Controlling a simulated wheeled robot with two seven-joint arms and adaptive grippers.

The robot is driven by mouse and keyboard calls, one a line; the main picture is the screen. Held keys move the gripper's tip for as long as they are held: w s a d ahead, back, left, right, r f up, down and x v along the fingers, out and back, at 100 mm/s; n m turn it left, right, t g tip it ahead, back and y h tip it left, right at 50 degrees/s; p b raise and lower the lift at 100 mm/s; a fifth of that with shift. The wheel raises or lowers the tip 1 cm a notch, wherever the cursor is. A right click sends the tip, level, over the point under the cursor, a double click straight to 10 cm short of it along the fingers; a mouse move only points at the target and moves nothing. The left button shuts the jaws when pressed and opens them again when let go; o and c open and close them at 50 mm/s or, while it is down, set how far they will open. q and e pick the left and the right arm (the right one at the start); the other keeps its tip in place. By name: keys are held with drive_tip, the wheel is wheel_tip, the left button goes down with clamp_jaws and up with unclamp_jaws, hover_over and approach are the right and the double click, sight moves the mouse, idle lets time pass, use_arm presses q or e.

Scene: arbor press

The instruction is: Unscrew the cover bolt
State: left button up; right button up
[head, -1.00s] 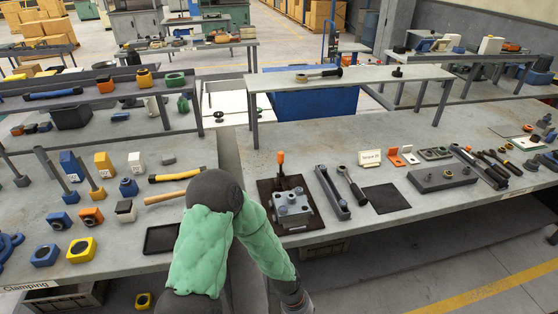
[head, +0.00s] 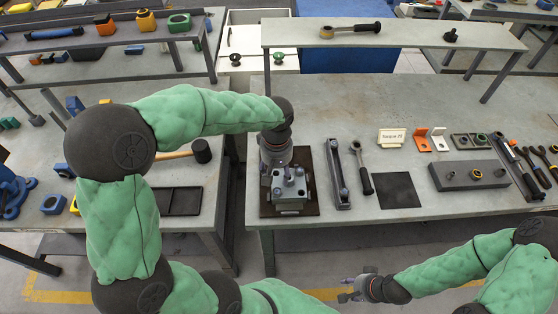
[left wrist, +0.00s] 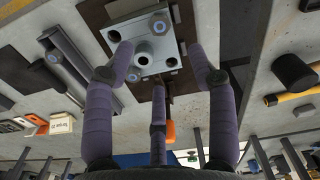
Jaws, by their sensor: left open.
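A grey block fixture (head: 291,189) with bolts on top stands on a dark plate (head: 312,207) at the table's front left. In the left wrist view, the block (left wrist: 148,64) shows several hex bolt heads, one at its top edge (left wrist: 160,23). I cannot tell which is the cover bolt. My left gripper (head: 277,160) is above the block's far part and partly hides it. In the left wrist view, its three fingers (left wrist: 160,68) are spread and empty, with the block between and beyond them. My right gripper (head: 347,289) is low in front of the table, apart from everything; its jaws are too small to judge.
A long dark bar fixture (head: 338,175), a ratchet wrench (head: 362,168) and a dark mat (head: 398,190) lie right of the block. A "Torque" sign (head: 391,138) stands behind. A black-headed hammer (head: 202,151) lies left, across a gap between tables. A raised shelf (head: 400,36) is behind.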

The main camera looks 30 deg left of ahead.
sight(277, 191)
use_arm(q)
wheel_tip(277, 191, down, 10)
drive_tip(key=shift+s+f+b, duration=0.1)
drive_tip(key=shift+f+b, duration=0.1)
drive_tip(key=shift+b, duration=0.85)
drive_tip(key=c, duration=1.1)
